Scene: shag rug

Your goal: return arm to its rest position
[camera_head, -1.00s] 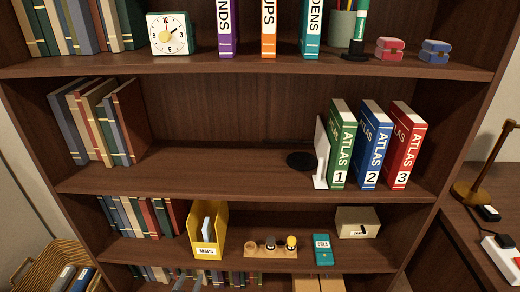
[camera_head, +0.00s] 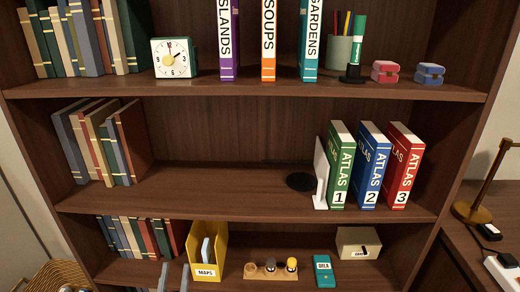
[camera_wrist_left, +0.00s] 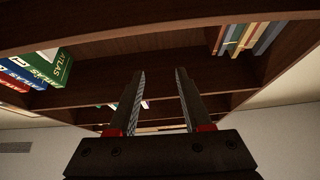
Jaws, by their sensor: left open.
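My left gripper (camera_head: 174,277) shows at the bottom edge of the head view. Only its two grey fingertips are in sight, in front of the lower shelf and just left of the yellow MAPS file box (camera_head: 207,259). In the left wrist view the gripper (camera_wrist_left: 160,82) has its two fingers apart with nothing between them. It points toward the bookshelf, whose boards (camera_wrist_left: 160,47) run across above it. The rest of the left arm is hidden in the head view. My right gripper is in neither view.
Green (camera_head: 341,168), blue (camera_head: 370,168) and red (camera_head: 403,168) atlases stand on the middle shelf beside a white bookend (camera_head: 321,175). Below are a spice holder (camera_head: 270,275), teal case (camera_head: 324,272) and box (camera_head: 357,242).

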